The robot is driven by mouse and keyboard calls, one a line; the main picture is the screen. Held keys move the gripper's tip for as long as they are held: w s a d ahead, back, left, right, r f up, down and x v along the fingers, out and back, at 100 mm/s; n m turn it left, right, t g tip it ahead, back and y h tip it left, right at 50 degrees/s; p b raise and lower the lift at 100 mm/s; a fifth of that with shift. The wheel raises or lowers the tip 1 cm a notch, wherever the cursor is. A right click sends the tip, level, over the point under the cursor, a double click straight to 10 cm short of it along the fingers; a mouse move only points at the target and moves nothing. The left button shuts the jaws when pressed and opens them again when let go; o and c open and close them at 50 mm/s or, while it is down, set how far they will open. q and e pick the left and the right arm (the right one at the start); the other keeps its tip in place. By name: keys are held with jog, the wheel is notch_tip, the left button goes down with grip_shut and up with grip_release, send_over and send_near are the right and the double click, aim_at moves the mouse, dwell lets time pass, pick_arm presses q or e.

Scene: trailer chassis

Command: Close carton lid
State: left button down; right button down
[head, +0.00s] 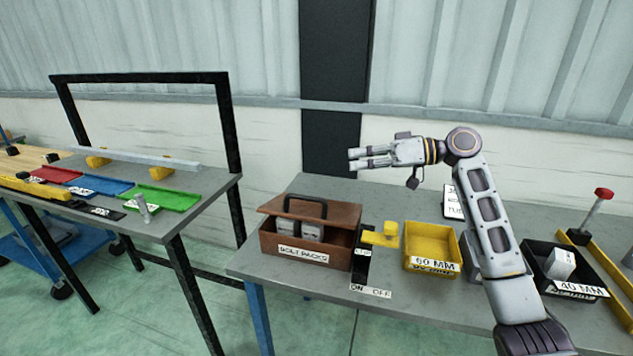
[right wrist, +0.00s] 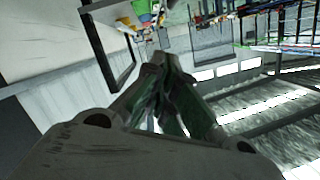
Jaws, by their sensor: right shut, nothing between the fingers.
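The carton is a brown box (head: 275,244) labelled "BOLT PACKS", standing at the left end of the grey table in the head view. Its brown lid (head: 342,214) is raised at the back, with a dark arched handle in front of it. Grey packs (head: 312,231) show inside through the open front part. My right gripper (head: 358,158) is shut and empty, held in the air above and to the right of the box, pointing left. It touches nothing. In the right wrist view its fingers (right wrist: 165,95) are together. My left gripper is not in view.
A yellow lever (head: 380,238) on a black stand is just right of the carton, beside an ON/OFF label. Further right are a yellow "60 MM" bin (head: 430,243) and a black "40 MM" bin (head: 540,275). Another table (head: 205,207) with coloured trays stands left, across a gap.

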jog(key=shift+a, duration=0.2)
send_over(314, 199)
jog(key=w+d, duration=0.1)
jog(key=w, duration=0.3)
notch_tip(314, 199, down, 4)
jog(key=r, duration=0.1)
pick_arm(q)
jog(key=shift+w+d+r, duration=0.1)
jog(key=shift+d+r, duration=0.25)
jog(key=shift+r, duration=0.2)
pick_arm(e)
jog(key=shift+s+a+f, duration=0.1)
jog(key=shift+s+f, duration=0.2)
jog(key=shift+f, duration=0.35)
jog(key=shift+s+a+f, duration=0.1)
jog(key=shift+s+f, duration=0.2)
jog(key=shift+f, duration=0.3)
pick_arm(q)
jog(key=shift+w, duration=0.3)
jog(key=shift+b, duration=0.4)
pick_arm(e)
jog(key=shift+s+f, duration=0.1)
jog(key=shift+f, duration=0.05)
